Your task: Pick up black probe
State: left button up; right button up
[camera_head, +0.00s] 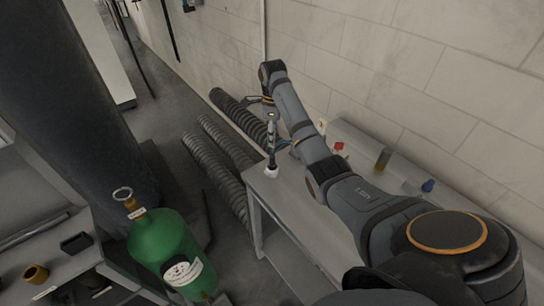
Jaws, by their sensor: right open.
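A thin dark upright thing, which looks like the black probe (271,138), stands at the near left end of the grey table, with a small white foot (271,172) at its bottom. My right arm reaches in from the lower right, over the table. My right gripper (264,100) is at the arm's far end, close to the top of the probe. It is small and partly hidden by my wrist; its jaws are open. I cannot tell whether it touches the probe. My left gripper is out of view.
A grey table (262,196) runs along the white brick wall, with a red item (339,146), an amber item (383,159) and a blue item (428,186). Dark ribbed hoses (214,165) lie left of it. A green gas cylinder (170,246) stands at the lower left.

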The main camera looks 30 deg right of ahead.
aim_at(272, 155)
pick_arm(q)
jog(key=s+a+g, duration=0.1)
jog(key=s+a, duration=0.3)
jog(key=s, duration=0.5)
pick_arm(e)
jog(key=f, duration=0.1)
jog(key=s+f, duration=0.1)
jog(key=f, duration=0.2)
jog(key=shift+s+a+f+p, duration=0.15)
jog(key=shift+a+p, duration=0.2)
jog(key=shift+f+p, duration=0.7)
jog(key=shift+f, duration=0.05)
notch_tip(272, 155, down, 2)
jog(key=shift+a+f+p, duration=0.15)
jog(key=shift+f+p, duration=0.1)
jog(key=shift+p, duration=0.1)
jog(key=shift+f, duration=0.5)
jog(key=c, duration=0.3)
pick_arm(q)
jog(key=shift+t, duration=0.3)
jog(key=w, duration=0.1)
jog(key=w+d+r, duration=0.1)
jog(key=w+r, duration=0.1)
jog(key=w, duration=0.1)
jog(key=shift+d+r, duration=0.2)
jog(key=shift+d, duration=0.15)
pick_arm(e)
grip_shut()
